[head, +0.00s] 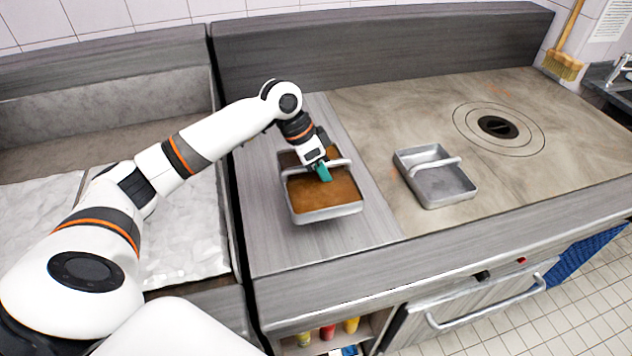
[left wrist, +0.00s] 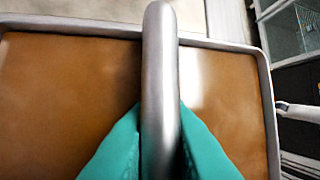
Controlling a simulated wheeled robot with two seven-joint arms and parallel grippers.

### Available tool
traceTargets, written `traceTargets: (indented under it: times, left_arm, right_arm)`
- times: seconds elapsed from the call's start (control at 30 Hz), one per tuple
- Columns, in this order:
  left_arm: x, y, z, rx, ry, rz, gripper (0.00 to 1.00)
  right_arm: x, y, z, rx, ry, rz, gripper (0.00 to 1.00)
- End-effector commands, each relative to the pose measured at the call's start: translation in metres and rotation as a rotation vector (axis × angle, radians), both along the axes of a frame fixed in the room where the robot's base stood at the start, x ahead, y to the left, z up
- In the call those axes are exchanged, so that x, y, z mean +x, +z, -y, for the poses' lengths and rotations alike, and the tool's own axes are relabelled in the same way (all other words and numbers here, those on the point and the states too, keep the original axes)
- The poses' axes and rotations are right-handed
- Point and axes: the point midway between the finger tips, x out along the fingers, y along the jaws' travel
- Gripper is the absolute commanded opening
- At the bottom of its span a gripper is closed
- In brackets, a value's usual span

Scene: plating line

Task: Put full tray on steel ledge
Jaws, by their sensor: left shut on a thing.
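The full tray (head: 324,213) is a metal tray with a brown filling and a bar handle across its top. It is over the grey steel ledge (head: 272,238) left of the stove top in the head view; whether it touches the ledge I cannot tell. My left gripper (head: 323,171) is shut on the tray's handle from above. In the left wrist view its teal fingertips (left wrist: 160,150) sit on both sides of the handle (left wrist: 160,60), with the brown filling below. My right gripper is not in view.
An empty metal tray (head: 443,186) with a bar handle stands on the stove top, right of the full tray. A round burner (head: 497,126) lies farther right. A basin with a white, crumpled-looking surface (head: 185,235) is at the left. A raised back panel (head: 380,50) runs behind.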

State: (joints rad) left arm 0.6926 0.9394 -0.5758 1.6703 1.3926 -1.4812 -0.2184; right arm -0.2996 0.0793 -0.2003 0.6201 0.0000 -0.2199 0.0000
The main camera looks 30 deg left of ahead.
Motion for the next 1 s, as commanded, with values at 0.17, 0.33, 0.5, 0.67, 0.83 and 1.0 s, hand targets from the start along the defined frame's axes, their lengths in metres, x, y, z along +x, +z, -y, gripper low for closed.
traceTargets:
  times: [0.17,0.33,0.5,0.67,0.83,1.0]
  left_arm:
    - [-0.001,-0.019,0.001,-0.001,0.000,-0.005,0.00]
    - [-0.001,-0.049,0.001,-0.001,0.001,-0.003,0.00]
    - [-0.001,-0.064,0.001,-0.002,0.001,0.000,0.00]
    - [-0.002,-0.082,0.001,0.000,0.000,-0.002,0.00]
    - [-0.001,-0.100,0.001,-0.001,0.000,0.001,0.00]
    - [-0.001,-0.100,0.001,0.000,0.000,0.002,0.00]
  right_arm:
    - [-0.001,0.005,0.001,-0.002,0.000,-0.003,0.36]
    - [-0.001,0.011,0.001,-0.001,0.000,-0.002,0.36]
    - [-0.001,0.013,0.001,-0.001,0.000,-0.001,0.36]
    - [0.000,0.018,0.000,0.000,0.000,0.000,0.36]
    - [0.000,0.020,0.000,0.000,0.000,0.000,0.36]
    - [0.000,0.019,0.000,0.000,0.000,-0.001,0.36]
